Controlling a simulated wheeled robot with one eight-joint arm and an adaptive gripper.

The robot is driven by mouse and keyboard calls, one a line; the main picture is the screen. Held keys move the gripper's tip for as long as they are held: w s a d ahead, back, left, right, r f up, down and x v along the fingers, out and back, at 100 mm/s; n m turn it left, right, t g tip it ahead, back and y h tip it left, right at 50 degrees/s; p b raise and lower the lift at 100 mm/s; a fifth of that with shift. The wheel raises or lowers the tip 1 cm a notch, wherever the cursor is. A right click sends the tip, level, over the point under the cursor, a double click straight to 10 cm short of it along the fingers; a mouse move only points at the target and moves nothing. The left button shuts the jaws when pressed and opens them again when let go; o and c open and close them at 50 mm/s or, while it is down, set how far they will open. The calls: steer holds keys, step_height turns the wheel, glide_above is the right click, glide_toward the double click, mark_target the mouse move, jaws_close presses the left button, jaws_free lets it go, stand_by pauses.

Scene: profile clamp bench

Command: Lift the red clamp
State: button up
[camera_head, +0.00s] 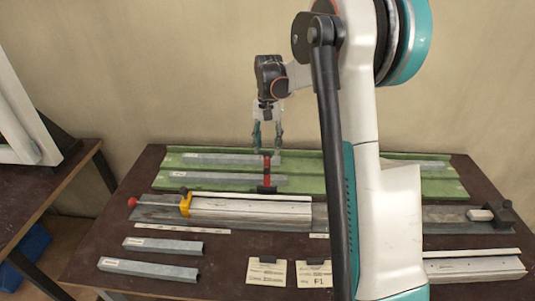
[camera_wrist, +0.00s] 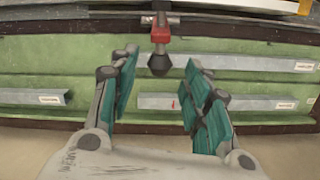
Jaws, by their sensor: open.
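The red clamp (camera_head: 267,171) stands upright at the front edge of the green tray (camera_head: 414,172), with a black part at its lower end. In the wrist view the red clamp (camera_wrist: 160,34) shows between and just beyond my fingertips, with a metal bar across its top and a black conical tip. My gripper (camera_head: 267,149) points down over the tray, close above the clamp. In the wrist view my gripper (camera_wrist: 160,58) is open, with a teal-padded finger on each side. No finger grips the clamp. My arm hides part of the tray and bench.
Grey profiles (camera_head: 228,180) lie in the tray. In front are a long rail with a yellow clamp (camera_head: 185,204) and red knob (camera_head: 132,202), loose profiles (camera_head: 148,268), and paper cards (camera_head: 267,272). Another table (camera_head: 40,185) stands at left. The dark bench front left has some free room.

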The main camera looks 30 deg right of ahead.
step_height(320, 180, up, 8)
steer(key=shift+w+d+f, duration=0.25)
steer(key=shift+w+d, duration=0.05)
steer(key=shift+w, duration=0.1)
steer(key=shift+a, duration=0.1)
